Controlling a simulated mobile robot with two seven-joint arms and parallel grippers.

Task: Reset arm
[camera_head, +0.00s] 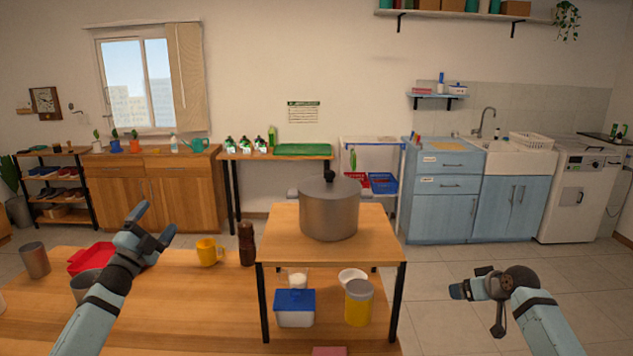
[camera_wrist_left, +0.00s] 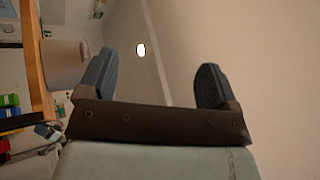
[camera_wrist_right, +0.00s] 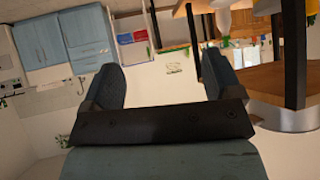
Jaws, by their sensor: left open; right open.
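My left gripper (camera_head: 153,224) is raised above the left part of the wooden table, in front of the far wooden cabinet. Its two fingers are spread, and the left wrist view shows no object between the fingers (camera_wrist_left: 155,72). My right gripper (camera_head: 470,283) is over the tiled floor to the right of the small table. Its fingers are also apart and empty in the right wrist view (camera_wrist_right: 162,72). Neither gripper touches any object that I can see.
A large grey pot (camera_head: 330,212) stands on the small raised table (camera_head: 283,238). A yellow mug (camera_head: 209,252), a dark brown bottle (camera_head: 246,244), a metal cup (camera_head: 35,260) and a red container (camera_head: 88,258) stand on the wooden table. The floor at right is clear.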

